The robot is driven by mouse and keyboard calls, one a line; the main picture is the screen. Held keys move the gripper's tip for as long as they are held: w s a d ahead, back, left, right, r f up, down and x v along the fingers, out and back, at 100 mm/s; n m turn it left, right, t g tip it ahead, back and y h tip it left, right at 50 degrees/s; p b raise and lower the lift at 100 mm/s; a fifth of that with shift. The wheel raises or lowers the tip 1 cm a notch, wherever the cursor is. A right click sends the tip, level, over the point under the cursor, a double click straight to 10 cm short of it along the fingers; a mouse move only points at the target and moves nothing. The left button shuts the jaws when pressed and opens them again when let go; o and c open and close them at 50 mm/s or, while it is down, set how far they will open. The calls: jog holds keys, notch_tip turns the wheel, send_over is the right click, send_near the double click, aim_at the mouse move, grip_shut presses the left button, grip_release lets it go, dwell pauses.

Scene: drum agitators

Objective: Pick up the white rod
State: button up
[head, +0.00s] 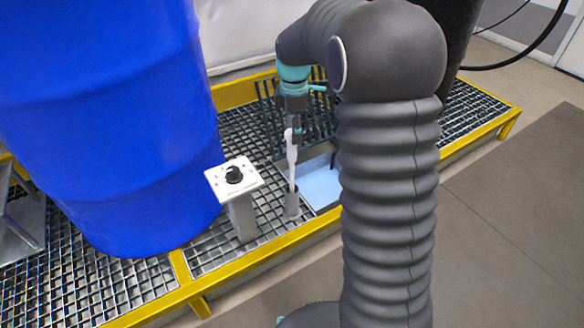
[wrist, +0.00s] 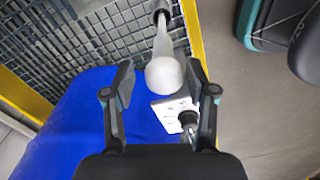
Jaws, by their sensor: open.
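The white rod (head: 292,165) stands upright in a small grey holder (head: 292,205) on the grating. My gripper (head: 296,125) is above it, pointing down, with its fingers around the rod's top end as far as the head view shows. In the wrist view my gripper (wrist: 160,84) is open, one finger on each side of the white rod's rounded top end (wrist: 164,74). A gap shows between the rod and each finger. The fingers look small and partly blurred in the head view, so I cannot tell their exact height on the rod.
A control box with a black knob (head: 233,175) stands on a post left of the rod. A large blue drum (head: 110,120) is further left. A light-blue basin (head: 320,186) lies right of the holder. A yellow rail (head: 262,252) edges the grating.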

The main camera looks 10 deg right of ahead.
aim_at(291, 148)
jog(key=f, duration=0.5)
jog(key=shift+s+a+f, duration=0.1)
jog(key=shift+s+a, duration=0.15)
jog(key=shift+a, duration=0.1)
jog(key=shift+f, duration=0.6)
jog(key=shift+c, duration=0.3)
grip_shut()
